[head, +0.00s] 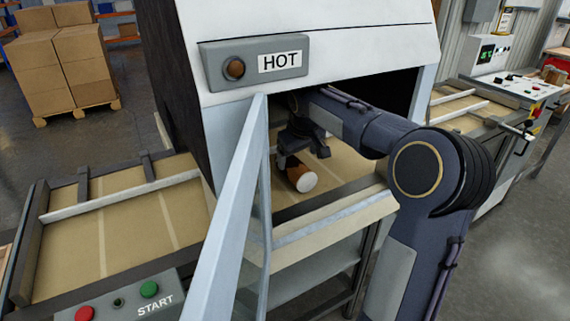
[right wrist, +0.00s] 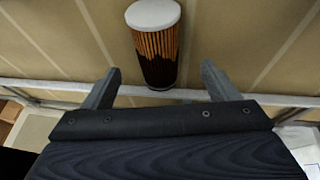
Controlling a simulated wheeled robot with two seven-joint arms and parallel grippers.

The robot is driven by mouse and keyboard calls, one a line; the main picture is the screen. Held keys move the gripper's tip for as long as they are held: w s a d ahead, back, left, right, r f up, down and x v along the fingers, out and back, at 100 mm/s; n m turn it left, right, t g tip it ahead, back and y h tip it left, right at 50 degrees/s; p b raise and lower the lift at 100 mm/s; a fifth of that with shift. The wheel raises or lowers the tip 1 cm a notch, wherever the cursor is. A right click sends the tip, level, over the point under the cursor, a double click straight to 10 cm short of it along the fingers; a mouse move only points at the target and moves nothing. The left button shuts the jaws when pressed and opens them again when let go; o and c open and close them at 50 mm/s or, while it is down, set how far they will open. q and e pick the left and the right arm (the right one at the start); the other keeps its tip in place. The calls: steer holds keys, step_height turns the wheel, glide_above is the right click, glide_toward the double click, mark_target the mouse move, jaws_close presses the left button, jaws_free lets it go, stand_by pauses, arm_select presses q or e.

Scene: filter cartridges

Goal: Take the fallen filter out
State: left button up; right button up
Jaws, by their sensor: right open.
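The fallen filter (head: 301,177) lies on its side on the tan conveyor belt inside the machine's opening, its white end cap toward the front. In the right wrist view the filter (right wrist: 157,50) shows orange-brown pleats, dark at the lower part, and a white cap at the top. My right gripper (head: 285,160) reaches through the opening and is close to the filter. In the right wrist view my right gripper (right wrist: 156,80) is open, with the filter's lower end roughly between and just beyond its two fingertips. My left gripper is not in view.
The machine's hood (head: 330,30) hangs above my right arm and carries a HOT sign (head: 280,61). A white rail (head: 335,217) edges the belt at the front. A panel with a START button (head: 149,289) is at lower left.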

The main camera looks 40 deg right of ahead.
mark_target(297, 165)
steer(key=shift+w+f, duration=0.2)
steer(key=shift+w, duration=0.05)
steer(key=x, duration=0.7)
steer(key=shift+w+d+f, duration=0.1)
steer(key=shift+d, duration=0.2)
steer(key=c, duration=1.1)
